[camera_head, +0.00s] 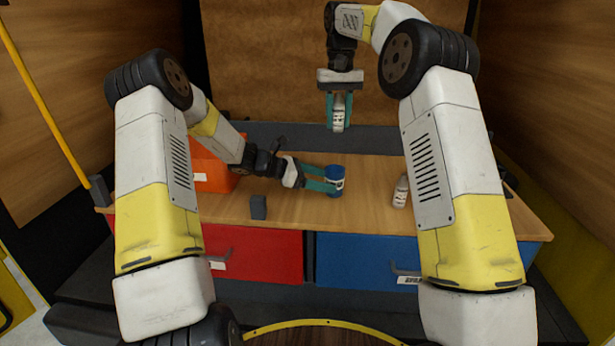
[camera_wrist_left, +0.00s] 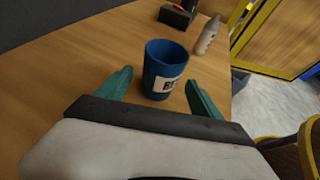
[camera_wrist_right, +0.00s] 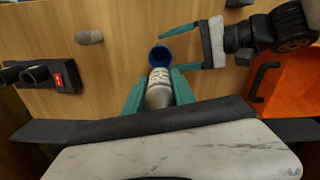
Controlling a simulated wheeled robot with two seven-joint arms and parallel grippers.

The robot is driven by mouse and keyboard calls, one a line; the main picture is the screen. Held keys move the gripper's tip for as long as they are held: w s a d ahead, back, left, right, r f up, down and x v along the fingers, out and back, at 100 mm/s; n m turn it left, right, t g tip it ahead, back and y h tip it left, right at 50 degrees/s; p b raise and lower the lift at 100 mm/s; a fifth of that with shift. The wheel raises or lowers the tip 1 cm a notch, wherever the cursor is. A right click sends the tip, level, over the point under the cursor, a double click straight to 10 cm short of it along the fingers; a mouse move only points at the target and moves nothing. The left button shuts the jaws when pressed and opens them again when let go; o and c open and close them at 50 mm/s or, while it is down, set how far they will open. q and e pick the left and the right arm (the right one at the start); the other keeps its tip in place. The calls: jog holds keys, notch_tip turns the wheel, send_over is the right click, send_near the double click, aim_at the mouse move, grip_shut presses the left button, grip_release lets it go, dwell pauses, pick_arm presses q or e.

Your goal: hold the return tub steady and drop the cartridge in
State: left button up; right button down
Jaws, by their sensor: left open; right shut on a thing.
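The return tub is a small blue cup with a white label (camera_head: 335,181), upright on the wooden bench; it also shows in the left wrist view (camera_wrist_left: 160,66). My left gripper (camera_head: 322,181) is open, with its teal fingers at either side of the tub's near part. The cartridge (camera_head: 338,113) is a small whitish bottle. My right gripper (camera_head: 339,122) is shut on it and holds it up above the bench, behind the tub in the head view. In the right wrist view the cartridge (camera_wrist_right: 159,88) points toward the tub's open mouth (camera_wrist_right: 160,55).
A second pale bottle (camera_head: 401,191) stands on the bench right of the tub. An orange bin (camera_head: 212,172) is at the left, with a small dark block (camera_head: 258,207) near the front edge.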

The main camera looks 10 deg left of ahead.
aim_at(326, 180)
pick_arm(q)
jog(key=shift+x, duration=2.05)
jog(key=shift+c, duration=0.3)
jog(key=c, duration=1.6)
pick_arm(e)
notch_tip(326, 180, down, 12)
jog(key=shift+f, duration=0.2)
jog(key=c, duration=0.9)
grip_release()
jog(key=shift+c, duration=0.2)
notch_tip(326, 180, up, 12)
